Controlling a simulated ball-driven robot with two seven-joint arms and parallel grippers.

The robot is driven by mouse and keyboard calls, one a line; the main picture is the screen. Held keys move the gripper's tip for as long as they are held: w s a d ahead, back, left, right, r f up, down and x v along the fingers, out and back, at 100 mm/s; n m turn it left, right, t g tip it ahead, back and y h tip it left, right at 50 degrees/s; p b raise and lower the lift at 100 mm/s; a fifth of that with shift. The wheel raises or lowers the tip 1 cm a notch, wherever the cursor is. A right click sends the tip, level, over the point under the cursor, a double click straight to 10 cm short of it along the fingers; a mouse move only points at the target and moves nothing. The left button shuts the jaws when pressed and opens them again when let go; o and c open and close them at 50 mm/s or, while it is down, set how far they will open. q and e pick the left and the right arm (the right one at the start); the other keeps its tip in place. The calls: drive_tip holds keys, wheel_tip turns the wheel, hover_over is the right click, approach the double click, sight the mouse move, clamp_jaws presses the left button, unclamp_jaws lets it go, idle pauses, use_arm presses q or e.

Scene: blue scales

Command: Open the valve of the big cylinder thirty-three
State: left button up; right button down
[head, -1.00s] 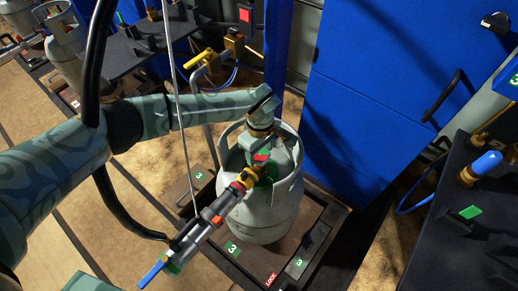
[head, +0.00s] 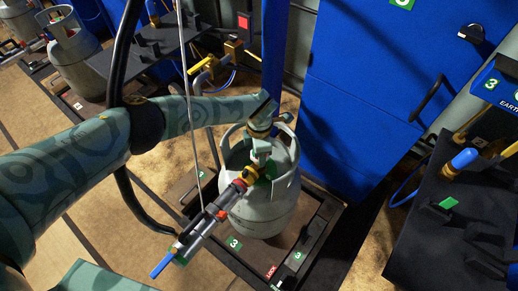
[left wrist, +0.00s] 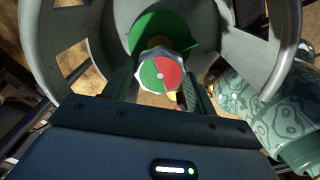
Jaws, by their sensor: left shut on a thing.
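A pale grey gas cylinder (head: 262,215) with an open collar stands upright on a dark scale platform marked with green 3 labels. No number thirty-three is legible on it. My left gripper (head: 262,150) reaches into the collar from above and is shut on the valve knob at the cylinder's top. In the left wrist view the knob (left wrist: 160,75) has a half green, half red face and sits between the fingertips, with a green disc (left wrist: 150,32) beyond it. A coupling with a blue-ended handle (head: 190,233) extends from the valve to the lower left. My right gripper is not seen.
A tall blue cabinet (head: 365,100) stands behind the cylinder. A dark bench (head: 450,230) with a blue-handled fitting (head: 463,160) is at the right. Another grey cylinder (head: 80,55) stands at the upper left. A thin cable hangs near my left arm.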

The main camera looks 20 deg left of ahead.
use_arm(q)
drive_tip(key=n, duration=0.2)
drive_tip(key=shift+r+n+p, duration=0.1)
drive_tip(key=shift+n+p, duration=0.3)
drive_tip(key=shift+d+n, duration=0.1)
drive_tip(key=shift+n, duration=0.3)
drive_tip(key=n+p, duration=0.1)
drive_tip(key=n, duration=0.3)
drive_tip(key=shift+n, duration=0.3)
drive_tip(key=n+p, duration=0.1)
drive_tip(key=n, duration=0.5)
drive_tip(key=shift+w, duration=0.1)
drive_tip(key=shift+n+p, duration=0.3)
drive_tip(key=shift+n, duration=1.8)
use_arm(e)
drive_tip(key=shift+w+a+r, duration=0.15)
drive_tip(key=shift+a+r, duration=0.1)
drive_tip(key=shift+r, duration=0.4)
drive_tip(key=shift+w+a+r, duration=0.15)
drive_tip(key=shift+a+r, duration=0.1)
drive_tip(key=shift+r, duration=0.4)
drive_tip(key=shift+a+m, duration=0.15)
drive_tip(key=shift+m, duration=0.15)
use_arm(q)
drive_tip(key=o, duration=1)
